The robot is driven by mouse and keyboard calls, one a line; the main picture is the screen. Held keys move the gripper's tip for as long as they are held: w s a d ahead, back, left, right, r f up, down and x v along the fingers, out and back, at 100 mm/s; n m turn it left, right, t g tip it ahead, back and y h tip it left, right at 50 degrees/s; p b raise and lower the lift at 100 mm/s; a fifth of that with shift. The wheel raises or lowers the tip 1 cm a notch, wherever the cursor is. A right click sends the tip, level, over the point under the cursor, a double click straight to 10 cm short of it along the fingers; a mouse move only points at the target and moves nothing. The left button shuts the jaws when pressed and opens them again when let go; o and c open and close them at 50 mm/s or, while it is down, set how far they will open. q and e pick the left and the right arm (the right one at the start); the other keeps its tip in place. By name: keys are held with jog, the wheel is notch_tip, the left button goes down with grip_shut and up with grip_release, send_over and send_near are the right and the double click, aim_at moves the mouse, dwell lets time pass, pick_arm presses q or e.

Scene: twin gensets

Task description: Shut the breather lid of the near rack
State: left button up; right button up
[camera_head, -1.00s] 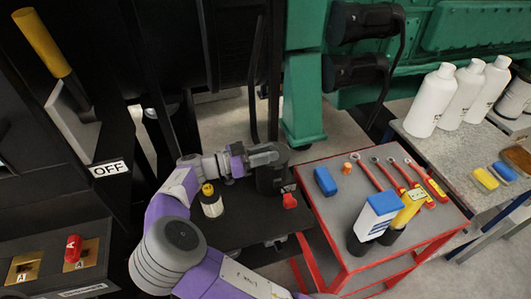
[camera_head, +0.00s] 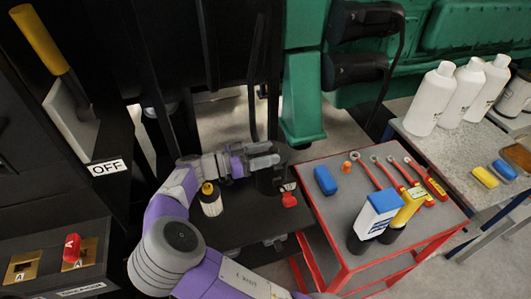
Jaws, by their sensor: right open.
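The near rack (camera_head: 225,232) appears to be the low black stand in the middle, left of the red cart. A dark block (camera_head: 269,182) stands on its right part, with a small red piece (camera_head: 289,200) at its right side. I cannot make out a separate breather lid or how far it stands open; the gripper covers the block's top left. My right gripper (camera_head: 264,155) is open, its fingers pointing right, at the top of the dark block. I cannot tell whether they touch it. My left gripper is out of view.
A bottle with a yellow cap (camera_head: 210,199) stands on the rack, close under my right forearm. The red cart (camera_head: 345,262) holds tools and a blue-and-white carton (camera_head: 376,214). A black panel with an OFF label (camera_head: 108,168) stands left. A green machine (camera_head: 302,100) stands behind.

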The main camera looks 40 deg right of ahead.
notch_tip(320, 180, up, 10)
jog(key=p, duration=0.3)
dwell(0.6)
